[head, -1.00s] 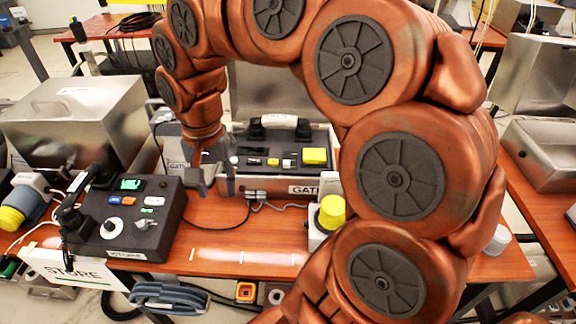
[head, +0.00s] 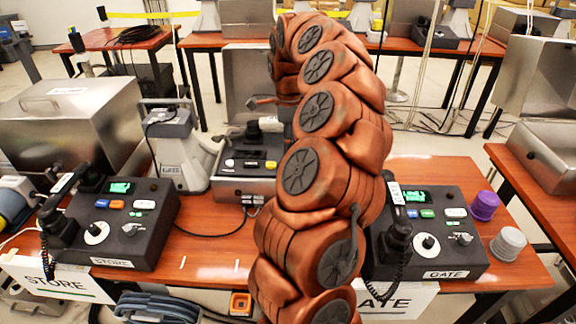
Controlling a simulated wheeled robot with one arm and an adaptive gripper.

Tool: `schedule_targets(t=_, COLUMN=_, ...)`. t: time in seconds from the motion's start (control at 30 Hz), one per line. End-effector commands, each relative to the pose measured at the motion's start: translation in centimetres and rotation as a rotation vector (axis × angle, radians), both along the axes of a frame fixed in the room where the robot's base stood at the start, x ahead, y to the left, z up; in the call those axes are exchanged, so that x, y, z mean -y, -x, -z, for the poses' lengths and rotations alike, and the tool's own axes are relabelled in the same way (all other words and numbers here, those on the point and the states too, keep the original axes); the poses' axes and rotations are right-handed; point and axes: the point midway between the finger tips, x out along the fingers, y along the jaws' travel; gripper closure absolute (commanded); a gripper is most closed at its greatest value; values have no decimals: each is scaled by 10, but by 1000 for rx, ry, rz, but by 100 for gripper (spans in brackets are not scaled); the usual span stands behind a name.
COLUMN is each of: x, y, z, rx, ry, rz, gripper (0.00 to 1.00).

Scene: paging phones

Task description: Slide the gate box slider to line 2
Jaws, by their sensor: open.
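An open metal box (head: 225,185) stands at the middle back of the table, its lid (head: 247,75) raised. Inside is a dark panel with a handset (head: 254,132) and small buttons, one yellow (head: 270,164). I cannot make out a slider or line marks on it. My arm covers the box's right side, where a GATE label showed earlier. A dark console (head: 455,262) labelled GATE stands at right, with a handset, lit screen, knob and small lever. My gripper (head: 264,101) is mostly hidden behind my arm; a small grey part shows before the lid, above the box and apart from the panel.
A STORE console (head: 120,230) stands at left, before a closed metal case (head: 75,120). A grey device (head: 178,150) marked GATE stands beside the open box. Purple (head: 484,205) and grey (head: 508,243) knobs or caps are at right. The front middle tabletop is mostly clear.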

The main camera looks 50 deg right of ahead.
Motion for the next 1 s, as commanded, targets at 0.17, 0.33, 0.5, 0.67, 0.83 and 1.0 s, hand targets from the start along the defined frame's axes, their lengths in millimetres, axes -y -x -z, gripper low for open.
schedule_targets(t=0.17, x=0, y=2, z=17, rx=-5, ry=-3, rz=6, gripper=56)
schedule_targets(t=0.33, x=0, y=2, z=42, rx=-3, ry=-3, rz=5, gripper=56)
schedule_targets(t=0.5, x=0, y=1, z=63, rx=-2, ry=-2, rz=5, gripper=56)
schedule_targets(t=0.67, x=1, y=1, z=73, rx=1, ry=-1, rz=5, gripper=56)
schedule_targets(t=0.83, x=0, y=1, z=76, rx=1, ry=-1, rz=4, gripper=56)
schedule_targets(t=1.0, x=0, y=1, z=76, rx=1, ry=-1, rz=4, gripper=58)
